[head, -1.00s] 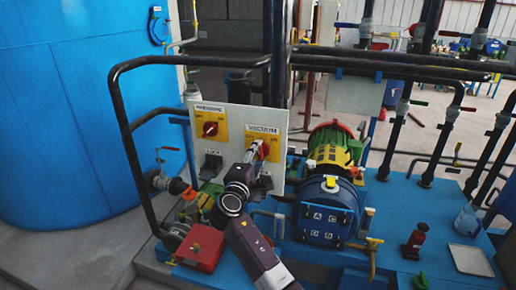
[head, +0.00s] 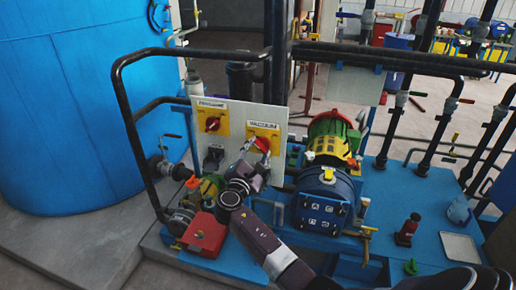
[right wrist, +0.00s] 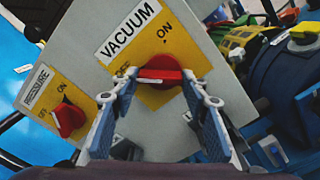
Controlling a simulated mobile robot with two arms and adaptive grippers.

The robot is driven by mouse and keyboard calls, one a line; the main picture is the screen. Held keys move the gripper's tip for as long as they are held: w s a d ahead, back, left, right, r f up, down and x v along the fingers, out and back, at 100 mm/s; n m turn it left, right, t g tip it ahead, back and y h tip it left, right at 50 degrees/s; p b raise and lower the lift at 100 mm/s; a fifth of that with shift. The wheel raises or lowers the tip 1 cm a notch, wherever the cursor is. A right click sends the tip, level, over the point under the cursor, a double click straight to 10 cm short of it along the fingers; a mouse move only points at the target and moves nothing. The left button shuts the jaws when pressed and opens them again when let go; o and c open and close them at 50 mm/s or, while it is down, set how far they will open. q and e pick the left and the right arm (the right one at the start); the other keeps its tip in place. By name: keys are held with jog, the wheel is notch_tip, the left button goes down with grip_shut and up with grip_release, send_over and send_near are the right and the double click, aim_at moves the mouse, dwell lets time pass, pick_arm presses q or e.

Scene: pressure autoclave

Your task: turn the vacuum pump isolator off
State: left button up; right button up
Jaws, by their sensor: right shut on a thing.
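The vacuum isolator is a red rotary knob on a yellow plate (right wrist: 172,44) marked VACUUM, with ON and OFF marks. The red handle (right wrist: 160,76) lies level in the right wrist view, slanted to the lettering; I cannot tell which end is its pointer. My right gripper (right wrist: 160,90) is shut on this handle, one finger at each end. In the head view my right gripper (head: 253,152) reaches the panel from below and partly hides the knob (head: 262,145). My left gripper is not in view.
A similar red pressure knob (head: 212,124) is left on the same grey panel (head: 240,110). A red box (head: 202,236) sits below. A blue tank (head: 60,110) fills the left.

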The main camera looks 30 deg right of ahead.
jog(key=shift+o, duration=0.2)
jog(key=shift+f, duration=0.1)
jog(key=o, duration=1.1)
jog(key=v, duration=1.2)
